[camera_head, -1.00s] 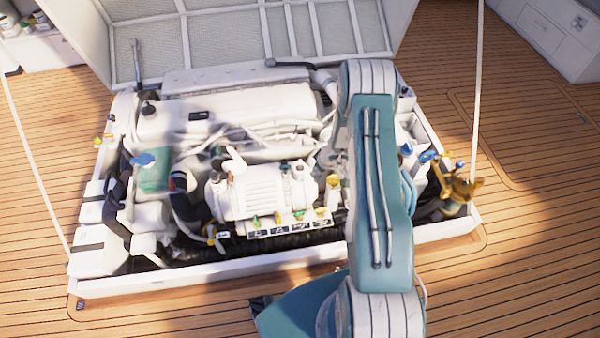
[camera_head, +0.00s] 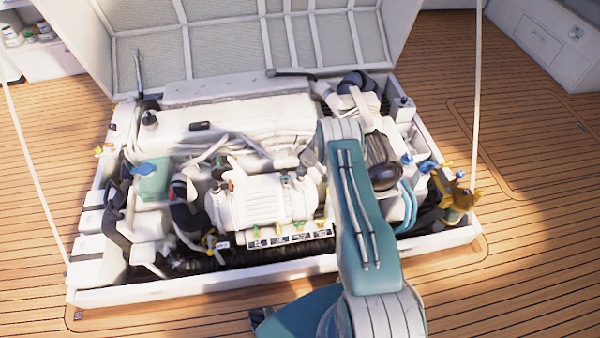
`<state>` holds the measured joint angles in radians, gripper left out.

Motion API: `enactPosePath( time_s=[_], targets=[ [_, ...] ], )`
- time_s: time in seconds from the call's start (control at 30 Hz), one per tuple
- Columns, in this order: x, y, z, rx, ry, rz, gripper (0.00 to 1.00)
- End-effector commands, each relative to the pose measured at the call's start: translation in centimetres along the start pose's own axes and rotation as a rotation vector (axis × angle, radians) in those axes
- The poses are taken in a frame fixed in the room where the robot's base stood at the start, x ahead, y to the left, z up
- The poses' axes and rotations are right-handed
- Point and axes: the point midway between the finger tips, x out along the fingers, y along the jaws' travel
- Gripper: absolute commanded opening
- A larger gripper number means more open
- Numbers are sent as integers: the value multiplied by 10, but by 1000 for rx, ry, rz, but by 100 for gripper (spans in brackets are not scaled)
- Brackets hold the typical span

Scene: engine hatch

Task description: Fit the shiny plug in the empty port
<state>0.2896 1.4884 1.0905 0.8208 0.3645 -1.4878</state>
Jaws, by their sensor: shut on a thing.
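My gripper is not visible; my teal and white arm reaches up over the right half of the engine bay, and its far end is hidden behind its own upper joint. I cannot make out a shiny plug anywhere. A white labelled strip (camera_head: 290,239) runs along the front of the engine, below the white ribbed housing (camera_head: 262,200). Several small green and yellow fittings (camera_head: 279,230) stand along this strip. An empty port cannot be told apart at this size, and my arm covers the area just right of the strip.
The open hatch lid (camera_head: 240,40) rises behind the bay. The white bay rim (camera_head: 180,288) runs along the front. The wooden deck (camera_head: 540,200) is clear.

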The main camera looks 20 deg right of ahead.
Motion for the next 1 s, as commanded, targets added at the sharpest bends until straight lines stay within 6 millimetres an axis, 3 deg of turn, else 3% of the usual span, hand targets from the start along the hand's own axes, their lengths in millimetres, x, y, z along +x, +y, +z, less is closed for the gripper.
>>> enactPosePath(
  time_s=[0.37,0.53,0.93,0.97,1.0],
  targets=[
    [27,6,-6,-2,0,0,0],
    [48,6,3,0,-1,-1,0],
    [53,6,5,0,0,0,0],
    [54,6,6,0,0,0,48],
    [54,6,6,0,0,0,66]
  ],
)
